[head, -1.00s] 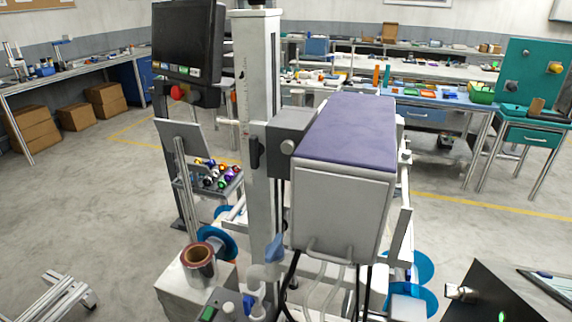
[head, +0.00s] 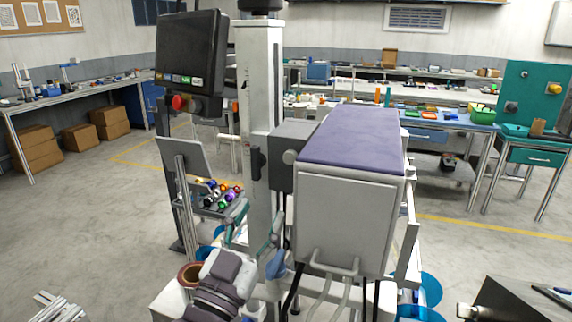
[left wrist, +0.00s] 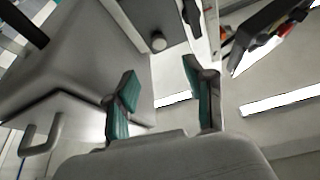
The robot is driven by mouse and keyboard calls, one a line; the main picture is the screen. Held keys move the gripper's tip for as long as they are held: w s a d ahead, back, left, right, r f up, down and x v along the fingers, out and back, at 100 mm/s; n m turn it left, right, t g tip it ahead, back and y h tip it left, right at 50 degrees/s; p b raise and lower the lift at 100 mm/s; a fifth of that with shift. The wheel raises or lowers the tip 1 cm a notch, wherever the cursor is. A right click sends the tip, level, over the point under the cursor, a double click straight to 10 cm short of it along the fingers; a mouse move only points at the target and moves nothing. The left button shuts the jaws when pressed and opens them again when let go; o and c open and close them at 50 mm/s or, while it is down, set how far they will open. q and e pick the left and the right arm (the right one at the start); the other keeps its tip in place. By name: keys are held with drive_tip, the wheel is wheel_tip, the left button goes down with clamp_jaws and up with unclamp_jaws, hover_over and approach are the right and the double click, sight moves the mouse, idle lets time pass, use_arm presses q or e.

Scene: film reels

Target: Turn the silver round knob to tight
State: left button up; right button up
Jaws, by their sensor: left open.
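The silver round knob (head: 289,157) sits on the side of a dark grey block between the white column and the box with the purple top. My left gripper (head: 258,214) is open and empty, below and left of the knob in the head view. In the left wrist view the knob (left wrist: 158,41) shows beyond the gap between the teal-padded fingertips (left wrist: 160,76), apart from them. The knob's markings are too small to read. My right gripper is not in view.
The white column (head: 259,90) stands just left of the knob. The grey box with the purple top (head: 345,220) is close on the right. A black monitor (head: 190,52) and a tilted plate (head: 188,160) are to the left. A copper-coloured roll (head: 190,275) is low down.

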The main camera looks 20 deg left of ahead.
sight(289, 161)
use_arm(q)
drive_tip(key=p+x, duration=0.3)
drive_tip(key=x, duration=0.9)
drive_tip(key=shift+w, duration=0.35)
clamp_jaws()
